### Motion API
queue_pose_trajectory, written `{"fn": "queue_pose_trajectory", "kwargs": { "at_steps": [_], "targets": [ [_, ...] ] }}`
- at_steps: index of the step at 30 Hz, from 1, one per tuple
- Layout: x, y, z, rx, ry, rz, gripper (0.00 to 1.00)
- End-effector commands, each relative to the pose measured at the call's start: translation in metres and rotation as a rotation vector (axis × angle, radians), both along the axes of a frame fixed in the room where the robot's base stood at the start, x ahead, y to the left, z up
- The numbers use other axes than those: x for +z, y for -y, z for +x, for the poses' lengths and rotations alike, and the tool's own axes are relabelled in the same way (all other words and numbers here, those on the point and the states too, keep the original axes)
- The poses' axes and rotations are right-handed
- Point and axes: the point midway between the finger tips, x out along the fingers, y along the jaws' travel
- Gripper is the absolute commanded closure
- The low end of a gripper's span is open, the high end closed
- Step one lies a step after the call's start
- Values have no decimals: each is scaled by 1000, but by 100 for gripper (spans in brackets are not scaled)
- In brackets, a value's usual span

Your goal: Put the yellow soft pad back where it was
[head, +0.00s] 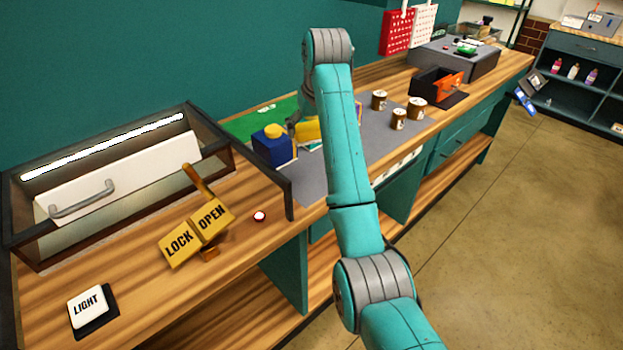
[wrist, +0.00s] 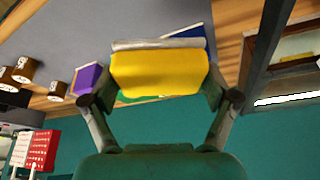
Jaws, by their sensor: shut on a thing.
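The yellow soft pad (wrist: 160,72) fills the space between the fingers of my gripper (wrist: 158,90) in the wrist view. My gripper is shut on it, with one finger at each side. In the head view the yellow pad (head: 308,130) shows just left of my arm, above the grey mat and right of a blue box; my arm hides part of it. I cannot tell whether the pad touches anything below it. A grey strip runs along the pad's far edge in the wrist view.
The blue box (head: 270,150) with a yellow top stands close beside the pad. A purple block (wrist: 88,78) is near the left finger. Several brown cups (head: 398,118) stand right of my arm. The grey mat (head: 320,185) has bare room in front. A dark-framed case (head: 290,195) stands left.

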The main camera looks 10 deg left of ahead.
Motion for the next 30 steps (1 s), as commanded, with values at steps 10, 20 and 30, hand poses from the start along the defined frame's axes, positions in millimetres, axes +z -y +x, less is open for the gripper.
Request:
{"fn": "queue_pose_trajectory", "kwargs": {
  "at_steps": [10,20,30],
  "targets": [
    [-43,0,0,0,2,1,46],
    [-83,0,0,0,0,0,46],
    [-122,0,0,0,1,0,46]
  ]
}}
